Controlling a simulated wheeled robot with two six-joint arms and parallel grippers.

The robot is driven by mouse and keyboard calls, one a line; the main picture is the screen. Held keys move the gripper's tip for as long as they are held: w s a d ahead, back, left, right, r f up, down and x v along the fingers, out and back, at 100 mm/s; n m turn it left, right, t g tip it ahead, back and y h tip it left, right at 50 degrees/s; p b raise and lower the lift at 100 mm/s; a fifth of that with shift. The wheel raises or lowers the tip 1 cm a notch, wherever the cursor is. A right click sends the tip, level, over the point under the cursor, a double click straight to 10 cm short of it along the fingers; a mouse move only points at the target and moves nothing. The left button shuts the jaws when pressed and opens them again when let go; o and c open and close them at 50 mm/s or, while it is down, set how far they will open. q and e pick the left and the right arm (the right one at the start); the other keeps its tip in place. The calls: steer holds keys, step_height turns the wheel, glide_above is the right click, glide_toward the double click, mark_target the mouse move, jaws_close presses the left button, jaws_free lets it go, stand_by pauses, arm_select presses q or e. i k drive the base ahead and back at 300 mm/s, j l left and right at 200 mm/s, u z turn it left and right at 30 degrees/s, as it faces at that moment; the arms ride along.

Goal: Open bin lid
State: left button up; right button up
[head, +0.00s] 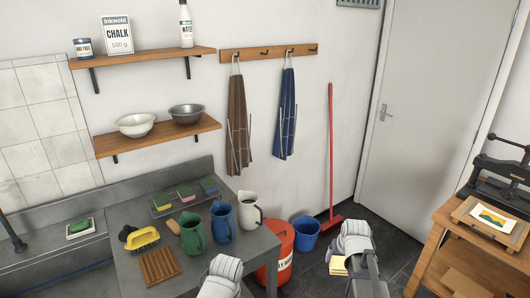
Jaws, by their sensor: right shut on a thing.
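The red bin (285,243) stands on the floor beside the right end of the grey counter. Its top looks covered by a red lid, but at this size I cannot be sure how the lid sits. My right gripper (347,266), at the lower middle right, is shut on a yellow cloth-like thing (338,266), to the right of the bin and apart from it. My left gripper (221,280) is at the bottom edge, in front of the counter and left of the bin. Its fingers are hidden behind its wrist.
A blue bucket (306,236) stands close behind the bin, with a red broom (331,160) against the wall. Several jugs (222,222) stand near the counter's right edge. A wooden press table (450,242) is at right; dark floor lies between.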

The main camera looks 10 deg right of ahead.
mark_target(283, 230)
steer(key=i+l, duration=0.1)
steer(key=l, duration=0.65)
steer(key=i+l+u, duration=0.1)
steer(key=i+l, duration=1.25)
steer(key=i, duration=0.15)
steer(key=i+l+u, duration=0.1)
steer(key=i+l, duration=0.1)
steer(key=i, duration=0.1)
